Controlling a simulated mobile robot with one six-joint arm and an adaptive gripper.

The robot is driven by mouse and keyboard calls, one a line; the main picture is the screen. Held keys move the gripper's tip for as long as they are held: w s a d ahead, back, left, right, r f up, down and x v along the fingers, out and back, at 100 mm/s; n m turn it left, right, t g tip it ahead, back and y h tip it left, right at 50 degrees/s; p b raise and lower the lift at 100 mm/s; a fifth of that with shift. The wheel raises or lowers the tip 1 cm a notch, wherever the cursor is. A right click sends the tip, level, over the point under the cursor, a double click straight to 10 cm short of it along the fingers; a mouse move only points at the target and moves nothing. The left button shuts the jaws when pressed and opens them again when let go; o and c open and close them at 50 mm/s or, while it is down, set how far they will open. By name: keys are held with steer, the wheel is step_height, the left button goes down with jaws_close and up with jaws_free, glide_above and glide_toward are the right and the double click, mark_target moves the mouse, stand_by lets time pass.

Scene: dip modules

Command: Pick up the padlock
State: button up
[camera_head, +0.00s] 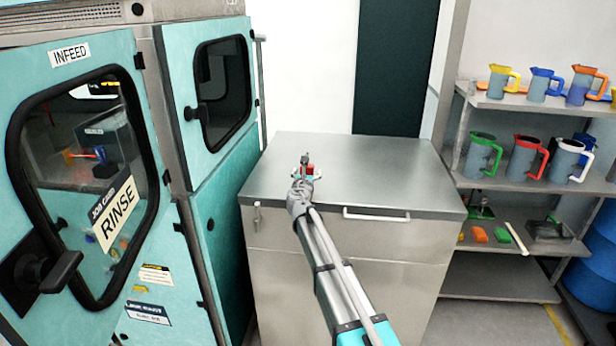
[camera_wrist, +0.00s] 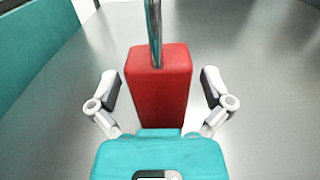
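The padlock (camera_wrist: 160,88) has a red block-shaped body and a shiny metal shackle at its far end. It is on the steel cabinet top. In the head view the padlock (camera_head: 310,169) shows as a small red patch, partly hidden by my gripper. My gripper (camera_wrist: 160,84) is open, with one finger on each side of the red body. Gaps show between both fingers and the padlock in the wrist view. In the head view my gripper (camera_head: 306,172) is over the left part of the cabinet top.
The steel cabinet top (camera_head: 390,180) is otherwise clear. A teal machine (camera_head: 225,170) with windowed doors stands close on the left. A shelf rack (camera_head: 500,187) with coloured jugs stands on the right. A handle (camera_head: 376,216) juts from the cabinet front.

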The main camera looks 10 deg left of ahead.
steer(key=c, duration=1.2)
steer(key=shift+o, duration=0.2)
steer(key=shift+r, duration=0.25)
steer(key=shift+r+p, duration=0.7)
steer(key=shift+p, duration=0.3)
steer(key=s+r+p, duration=1.1)
steer(key=s, duration=0.3)
steer(key=shift+a, duration=0.3)
